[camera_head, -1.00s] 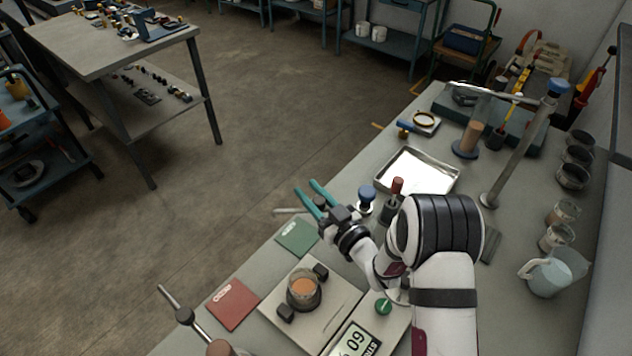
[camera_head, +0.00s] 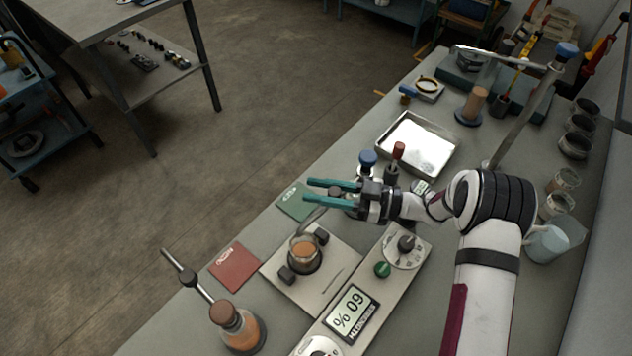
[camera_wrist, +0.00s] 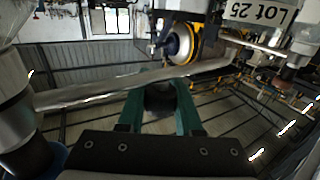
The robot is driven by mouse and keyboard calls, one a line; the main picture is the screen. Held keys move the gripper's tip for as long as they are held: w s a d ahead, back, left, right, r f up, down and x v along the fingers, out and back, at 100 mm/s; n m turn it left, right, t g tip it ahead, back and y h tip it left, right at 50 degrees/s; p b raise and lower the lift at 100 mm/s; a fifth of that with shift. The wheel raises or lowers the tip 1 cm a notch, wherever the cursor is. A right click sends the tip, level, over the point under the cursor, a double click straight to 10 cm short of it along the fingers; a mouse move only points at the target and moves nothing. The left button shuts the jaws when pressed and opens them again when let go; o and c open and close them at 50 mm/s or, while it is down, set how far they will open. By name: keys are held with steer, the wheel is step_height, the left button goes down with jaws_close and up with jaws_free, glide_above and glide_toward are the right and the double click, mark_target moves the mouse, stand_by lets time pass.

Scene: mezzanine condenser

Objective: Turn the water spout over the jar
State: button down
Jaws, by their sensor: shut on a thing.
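The jar (camera_head: 304,258) is a small glass with orange-brown contents, standing on a pale plate between two dark blocks. The water spout (camera_head: 313,219) is a thin grey metal tube that curves from beneath my gripper toward the jar. Its free end appears at or just above the jar's rim; the exact gap is hard to tell. My gripper (camera_head: 309,188) has teal fingers and is shut on the spout, beyond the jar in the head view. In the wrist view a metal tube (camera_wrist: 125,87) crosses at my gripper's fingers (camera_wrist: 160,92). The grip itself is partly hidden.
Green (camera_head: 298,201) and red (camera_head: 235,267) cards lie along the bench edge. A control panel with a display (camera_head: 350,313) is right of the jar.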

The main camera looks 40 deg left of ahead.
steer(key=shift+s+d+n+g, duration=0.15)
steer(key=shift+d+n+g, duration=0.15)
steer(key=shift+g, duration=0.1)
steer(key=c, duration=0.6)
jaws_free()
steer(key=v, duration=1.5)
steer(key=shift+w+d+r, duration=0.25)
steer(key=shift+w+d, duration=0.05)
